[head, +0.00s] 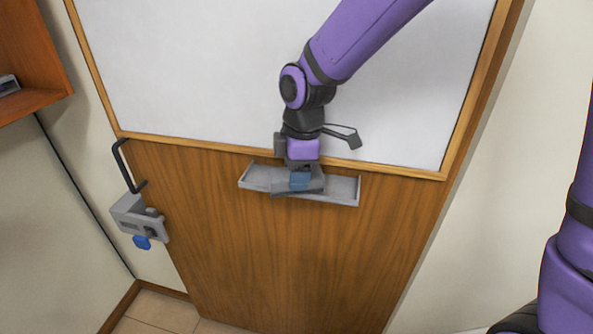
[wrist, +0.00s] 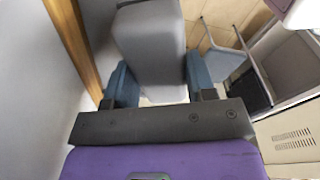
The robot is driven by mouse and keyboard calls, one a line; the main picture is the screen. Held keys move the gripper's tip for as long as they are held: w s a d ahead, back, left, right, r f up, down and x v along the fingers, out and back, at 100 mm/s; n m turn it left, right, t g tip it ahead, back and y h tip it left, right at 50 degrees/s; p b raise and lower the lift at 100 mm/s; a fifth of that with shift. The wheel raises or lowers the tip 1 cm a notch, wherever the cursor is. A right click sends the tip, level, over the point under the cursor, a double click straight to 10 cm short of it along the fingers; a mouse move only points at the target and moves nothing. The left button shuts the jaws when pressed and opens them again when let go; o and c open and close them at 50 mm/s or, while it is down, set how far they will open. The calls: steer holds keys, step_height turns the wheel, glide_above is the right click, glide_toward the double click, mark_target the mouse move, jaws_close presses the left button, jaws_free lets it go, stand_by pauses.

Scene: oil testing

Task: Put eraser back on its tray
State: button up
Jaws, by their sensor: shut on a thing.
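The grey eraser (wrist: 150,42) fills the space between the two blue fingers of my gripper (wrist: 158,82) in the wrist view. In the head view my gripper (head: 300,181) points down at the tray and is shut on the eraser (head: 317,184). The grey tray (head: 343,190) is fixed on the wooden panel just below the whiteboard. The eraser is at the tray's middle and overlaps its front edge in the picture. I cannot tell whether it touches the tray floor. My gripper hides part of the eraser and tray.
The whiteboard (head: 190,75) with its wooden frame is close behind my arm. A grey device with a black handle (head: 138,217) is mounted at the left. A wooden shelf (head: 35,50) stands at the upper left. The wooden panel below the tray is clear.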

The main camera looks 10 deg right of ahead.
steer(key=shift+f, duration=0.2)
steer(key=o, duration=0.8)
step_height(320, 180, up, 12)
steer(key=d, duration=0.1)
steer(key=shift+s+d+r+m+t+h, duration=0.2)
steer(key=shift+s+d+r+m+t, duration=0.75)
steer(key=shift+s+d+m, duration=2.55)
steer(key=shift+s+d+r+m+t+h, duration=0.2)
steer(key=shift+s+d+r+m+t, duration=0.7)
steer(key=shift+s+d+m, duration=2.65)
steer(key=shift+s+d+r+m+t+h, duration=0.2)
steer(key=shift+s+d+r+m+t, duration=0.45)
steer(key=shift+s+d+r+m, duration=2.6)
steer(key=d+f, duration=0.1)
steer(key=w+d+f+n, duration=0.2)
steer(key=f, duration=0.1)
